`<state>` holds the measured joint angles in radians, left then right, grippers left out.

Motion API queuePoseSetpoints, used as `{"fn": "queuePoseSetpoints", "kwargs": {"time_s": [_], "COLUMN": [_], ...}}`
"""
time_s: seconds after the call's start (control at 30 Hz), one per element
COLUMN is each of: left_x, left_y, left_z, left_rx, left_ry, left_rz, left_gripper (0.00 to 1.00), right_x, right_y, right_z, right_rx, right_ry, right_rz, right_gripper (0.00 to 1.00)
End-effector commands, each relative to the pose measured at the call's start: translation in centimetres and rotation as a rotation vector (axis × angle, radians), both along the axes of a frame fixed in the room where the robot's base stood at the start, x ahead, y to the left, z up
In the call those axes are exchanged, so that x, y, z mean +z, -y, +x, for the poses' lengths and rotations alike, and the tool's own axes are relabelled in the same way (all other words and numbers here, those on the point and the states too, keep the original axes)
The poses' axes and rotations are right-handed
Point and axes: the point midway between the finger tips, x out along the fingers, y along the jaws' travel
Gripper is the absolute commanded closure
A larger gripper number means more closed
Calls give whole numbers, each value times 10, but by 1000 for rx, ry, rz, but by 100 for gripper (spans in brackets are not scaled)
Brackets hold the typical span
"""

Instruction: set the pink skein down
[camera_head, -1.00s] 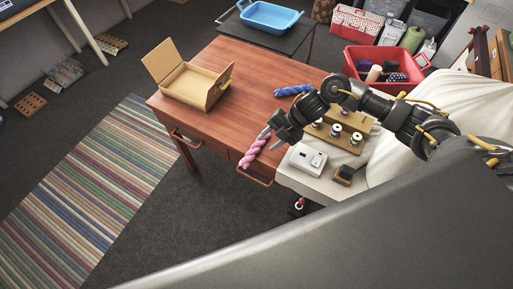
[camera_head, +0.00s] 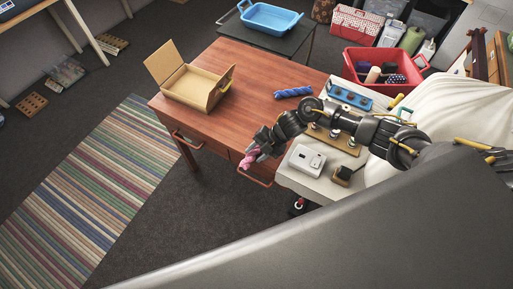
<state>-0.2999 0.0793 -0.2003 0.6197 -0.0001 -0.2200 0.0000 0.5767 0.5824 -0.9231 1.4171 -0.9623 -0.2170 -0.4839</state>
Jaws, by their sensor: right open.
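The pink skein (camera_head: 249,160) lies at the front edge of the red-brown wooden table (camera_head: 250,108), near its right front corner and above a drawer handle. My right gripper (camera_head: 257,152) is at the skein and hides part of it. Its jaws are open; I cannot tell whether a finger touches the skein. My left gripper is not in view.
A blue skein (camera_head: 293,92) and an open cardboard box (camera_head: 190,84) are on the table. To the right, a white surface holds a white device (camera_head: 307,158), a wooden spool rack (camera_head: 342,141) and a blue rack (camera_head: 350,95). The table's middle is clear.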

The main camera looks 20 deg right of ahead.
Motion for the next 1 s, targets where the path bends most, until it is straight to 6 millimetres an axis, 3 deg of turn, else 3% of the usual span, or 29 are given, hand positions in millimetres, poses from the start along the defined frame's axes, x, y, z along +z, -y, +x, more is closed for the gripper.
{"fn": "queuePoseSetpoints", "kwargs": {"time_s": [0.2,0.43,0.7,1.0], "left_x": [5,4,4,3], "left_y": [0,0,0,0], "left_z": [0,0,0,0], "left_rx": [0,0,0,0], "left_ry": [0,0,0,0], "left_rz": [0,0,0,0], "left_gripper": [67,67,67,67], "right_x": [-16,-18,-18,-16], "right_y": [-12,-13,-13,-13], "right_z": [3,3,3,3], "right_rx": [0,1,1,0], "right_ry": [0,1,1,1], "right_rz": [0,0,0,1], "right_gripper": [59,59,94,97]}}
